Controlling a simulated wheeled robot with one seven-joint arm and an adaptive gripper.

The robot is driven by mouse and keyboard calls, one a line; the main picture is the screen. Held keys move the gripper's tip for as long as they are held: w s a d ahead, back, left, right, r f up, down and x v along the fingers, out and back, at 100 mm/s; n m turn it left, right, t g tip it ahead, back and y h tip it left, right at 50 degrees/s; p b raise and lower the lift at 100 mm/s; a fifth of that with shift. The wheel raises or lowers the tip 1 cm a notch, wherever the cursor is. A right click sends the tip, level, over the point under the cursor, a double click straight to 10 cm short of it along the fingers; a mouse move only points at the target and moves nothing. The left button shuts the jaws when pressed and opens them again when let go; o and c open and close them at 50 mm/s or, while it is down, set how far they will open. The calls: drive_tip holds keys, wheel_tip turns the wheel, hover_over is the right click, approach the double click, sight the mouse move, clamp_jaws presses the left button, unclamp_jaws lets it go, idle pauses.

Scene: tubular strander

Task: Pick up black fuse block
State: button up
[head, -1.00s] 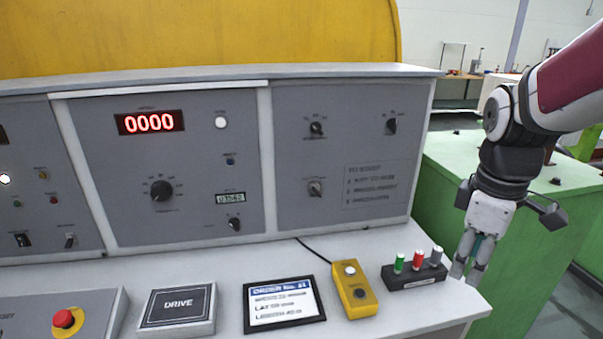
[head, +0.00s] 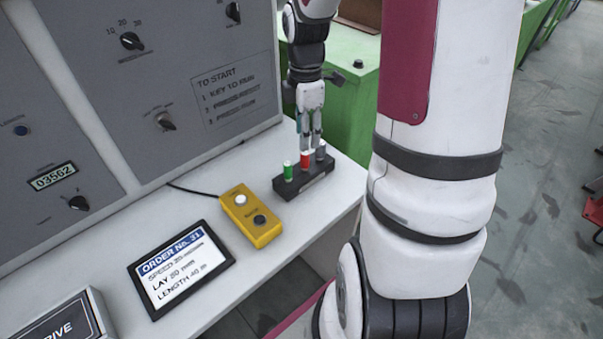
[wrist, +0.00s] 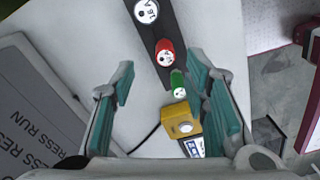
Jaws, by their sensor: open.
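The black fuse block (head: 305,188) lies at the right end of the white console shelf in the head view. It carries a green, a red and a grey fuse standing upright in a row. My gripper (head: 310,148) points down just above or behind the red and grey fuses; the exact gap cannot be told. In the wrist view the block (wrist: 161,34) runs from the top edge down between the teal finger pads of my open gripper (wrist: 158,68). The red and green fuses show between the fingers, and nothing is gripped.
A yellow two-button box (head: 250,219) with a black cable lies left of the block. An order display (head: 180,268) and a DRIVE box (head: 62,322) are further left. The grey control panel (head: 185,75) rises behind. A green cabinet (head: 345,100) stands beyond the shelf end.

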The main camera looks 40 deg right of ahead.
sight(305, 153)
drive_tip(key=f, duration=0.7)
drive_tip(key=shift+s+a+f+b, duration=0.2)
drive_tip(key=shift+s+a+b, duration=0.05)
drive_tip(key=shift+b, duration=0.15)
clamp_jaws()
